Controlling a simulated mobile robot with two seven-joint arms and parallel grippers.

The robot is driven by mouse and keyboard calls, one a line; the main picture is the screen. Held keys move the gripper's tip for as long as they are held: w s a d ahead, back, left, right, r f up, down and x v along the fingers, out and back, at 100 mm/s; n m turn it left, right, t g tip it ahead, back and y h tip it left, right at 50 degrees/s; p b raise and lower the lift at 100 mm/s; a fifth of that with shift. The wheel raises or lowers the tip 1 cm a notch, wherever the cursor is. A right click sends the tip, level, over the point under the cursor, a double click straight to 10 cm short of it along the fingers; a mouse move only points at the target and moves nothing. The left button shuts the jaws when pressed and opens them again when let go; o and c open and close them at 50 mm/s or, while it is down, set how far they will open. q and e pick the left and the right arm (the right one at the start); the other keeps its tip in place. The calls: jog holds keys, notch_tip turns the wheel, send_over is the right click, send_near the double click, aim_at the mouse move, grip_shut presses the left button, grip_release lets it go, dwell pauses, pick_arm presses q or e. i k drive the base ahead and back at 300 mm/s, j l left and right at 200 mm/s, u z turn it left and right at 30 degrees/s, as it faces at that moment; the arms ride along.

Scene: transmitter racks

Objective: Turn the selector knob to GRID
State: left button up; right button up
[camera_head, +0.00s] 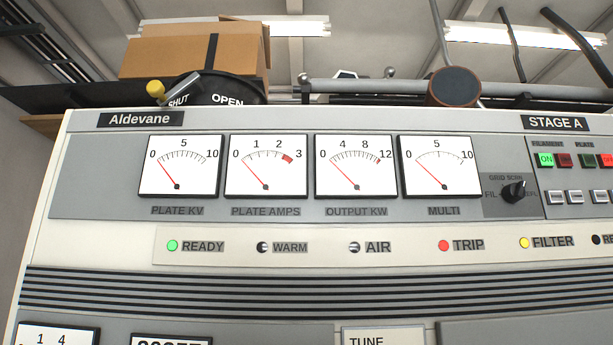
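The selector knob (513,191) is small and black, on a dark grey plate at the right of the meter row on the Aldevane cabinet. Labels GRID and SCRN stand above it, FIL is at its left, and a partly hidden label is at its right. A light mark on the knob seems to point to the upper right; it is too small to tell exactly which label it meets. The MULTI meter (438,167) is just left of the knob, its red needle near 0. Neither of my grippers is in view.
FILAMENT and PLATE buttons (545,160) are right of the knob. A row of lamps runs below, with a green READY lamp (172,245) and a red TRIP lamp (443,245). A cardboard box (170,55) and a SHUT/OPEN valve (228,90) are above the cabinet. The space before the panel looks clear.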

aim_at(511, 193)
jog(key=l+u, duration=0.3)
jog(key=u, duration=0.15)
jog(key=l+u, duration=0.5)
jog(key=l, duration=0.3)
jog(key=k+l+u, duration=0.1)
jog(key=l, duration=0.35)
jog(key=k+l+u, duration=0.1)
jog(key=l, duration=0.3)
jog(key=k+l, duration=0.15)
jog(key=l, duration=0.25)
jog(key=u, duration=0.05)
